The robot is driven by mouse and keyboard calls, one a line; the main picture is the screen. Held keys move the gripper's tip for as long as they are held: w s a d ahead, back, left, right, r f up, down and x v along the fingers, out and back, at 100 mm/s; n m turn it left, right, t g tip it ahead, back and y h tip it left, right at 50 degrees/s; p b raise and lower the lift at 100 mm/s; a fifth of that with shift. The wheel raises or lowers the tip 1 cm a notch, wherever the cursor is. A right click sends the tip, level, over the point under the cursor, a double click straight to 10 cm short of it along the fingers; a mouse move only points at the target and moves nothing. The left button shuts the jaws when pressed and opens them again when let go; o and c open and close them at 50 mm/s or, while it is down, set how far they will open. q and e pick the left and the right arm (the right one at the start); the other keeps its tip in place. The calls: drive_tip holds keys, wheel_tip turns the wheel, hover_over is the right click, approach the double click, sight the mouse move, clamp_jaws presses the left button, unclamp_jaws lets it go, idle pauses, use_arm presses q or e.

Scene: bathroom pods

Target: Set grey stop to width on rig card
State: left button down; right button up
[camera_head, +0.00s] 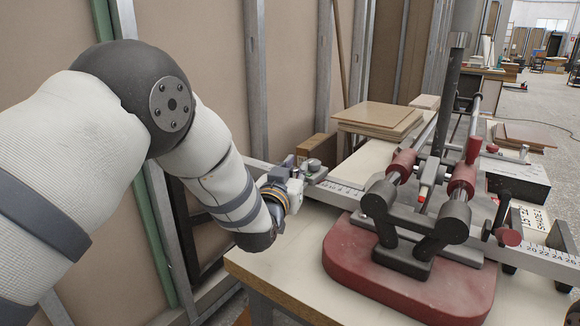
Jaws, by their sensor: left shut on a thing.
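My left gripper (297,184) reaches in from the left and is shut on the grey stop (314,168) at the left end of the scale rail. The gripper's own body hides part of the stop. The scale rail (345,195) carries printed numbers and passes behind the red base of the cutting rig (407,270). Its numbered right end (542,254) shows at the right. A pale card with dark print (535,218) lies at the right behind the rail; its text is too small to read. My right gripper is out of view.
The rig's dark clamps and red collars (462,180) stand right of the gripper. A stack of tan boards (378,119) lies behind on the workbench (285,262). A stud wall (284,70) runs close behind my left arm. The bench's front left is bare.

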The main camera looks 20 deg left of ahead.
use_arm(q)
drive_tip(key=shift+a, duration=0.2)
drive_tip(key=c, duration=1.5)
unclamp_jaws()
drive_tip(key=shift+w, duration=0.1)
drive_tip(key=s, duration=1.2)
drive_tip(key=shift+a, duration=0.2)
drive_tip(key=shift+f, duration=0.1)
